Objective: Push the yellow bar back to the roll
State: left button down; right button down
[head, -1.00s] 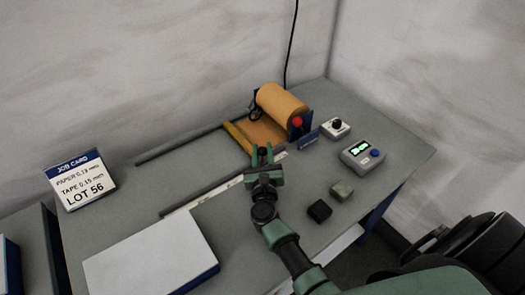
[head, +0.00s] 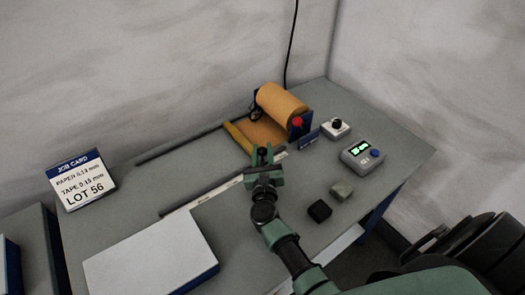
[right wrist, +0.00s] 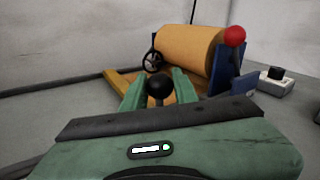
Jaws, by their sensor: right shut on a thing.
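The yellow bar (head: 237,138) lies across the near side of the copper-coloured roll (head: 281,103), at the edge of the sheet (head: 263,129) that comes off the roll. It also shows in the right wrist view (right wrist: 115,84). My right gripper (head: 263,154) is at the bar's near end. Its fingers are shut on a round black knob (right wrist: 160,84), seen between them in the right wrist view. The fingers hide the joint between knob and bar. My left gripper is not in view.
Two dark rails (head: 180,146) run along the table from the roll. A red knob (head: 298,122) tops the roll's blue stand. A grey meter (head: 361,155), a white dial box (head: 335,128) and two small blocks (head: 319,211) stand at right. A white slab (head: 150,255) lies front left.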

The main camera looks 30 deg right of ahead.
jog(key=d, duration=0.5)
jog(key=w+d+b, duration=0.1)
jog(key=d, duration=0.1)
jog(key=shift+d+f, duration=0.1)
jog(key=shift+d, duration=0.55)
jog(key=c, duration=1.5)
grip_release()
jog(key=shift+r, duration=0.2)
jog(key=o, duration=0.4)
jog(key=shift+w+d+f, duration=0.1)
jog(key=shift+d+f, duration=0.05)
